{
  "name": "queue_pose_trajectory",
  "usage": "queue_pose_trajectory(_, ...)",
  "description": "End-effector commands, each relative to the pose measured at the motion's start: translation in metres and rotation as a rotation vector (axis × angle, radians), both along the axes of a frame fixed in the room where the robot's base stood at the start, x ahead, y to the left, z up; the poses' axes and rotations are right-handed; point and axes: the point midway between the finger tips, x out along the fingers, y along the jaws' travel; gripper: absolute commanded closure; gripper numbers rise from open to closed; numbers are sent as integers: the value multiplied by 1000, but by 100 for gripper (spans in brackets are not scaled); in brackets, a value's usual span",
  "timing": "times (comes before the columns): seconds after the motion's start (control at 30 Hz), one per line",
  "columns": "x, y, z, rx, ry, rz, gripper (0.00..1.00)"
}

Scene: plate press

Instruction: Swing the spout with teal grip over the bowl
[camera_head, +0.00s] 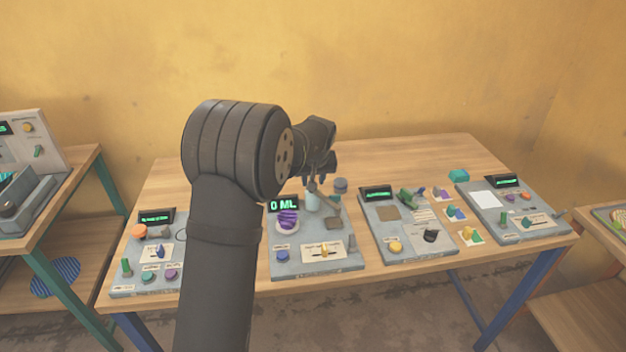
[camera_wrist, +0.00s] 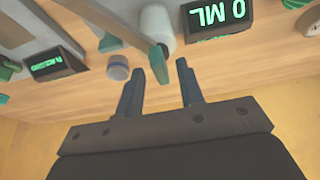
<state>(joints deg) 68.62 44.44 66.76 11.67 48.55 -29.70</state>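The spout (camera_wrist: 112,20) is a grey bar with a teal grip (camera_wrist: 158,62) at its end, in front of a pale cylinder (camera_wrist: 155,22) in the wrist view. My gripper (camera_wrist: 160,70) is open, and the grip appears between its fingertips with gaps on both sides. In the head view my gripper (camera_head: 312,183) hangs at the back of the middle panel, and the spout (camera_head: 327,199) slants toward the front right. A purple striped bowl (camera_head: 287,220) sits left of the spout, which is not over it. The teal grip is not clear in the head view.
The "0 ML" display (camera_head: 284,204) stands behind the bowl. A capped jar (camera_head: 340,187) stands behind the spout, close to my finger in the wrist view (camera_wrist: 118,68). Other panels flank the middle one; bare table (camera_head: 400,160) lies behind.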

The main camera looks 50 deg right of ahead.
Motion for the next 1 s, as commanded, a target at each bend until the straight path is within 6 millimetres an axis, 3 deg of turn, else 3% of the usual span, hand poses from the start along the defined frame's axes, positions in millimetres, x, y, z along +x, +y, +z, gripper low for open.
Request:
queue_pose_trajectory(0.33,1,-1,-4,0,0,0,65)
queue_pose_trajectory(0.5,1,-1,-4,1,1,0,99)
queue_pose_trajectory(1.0,2,0,-4,0,1,-52,100)
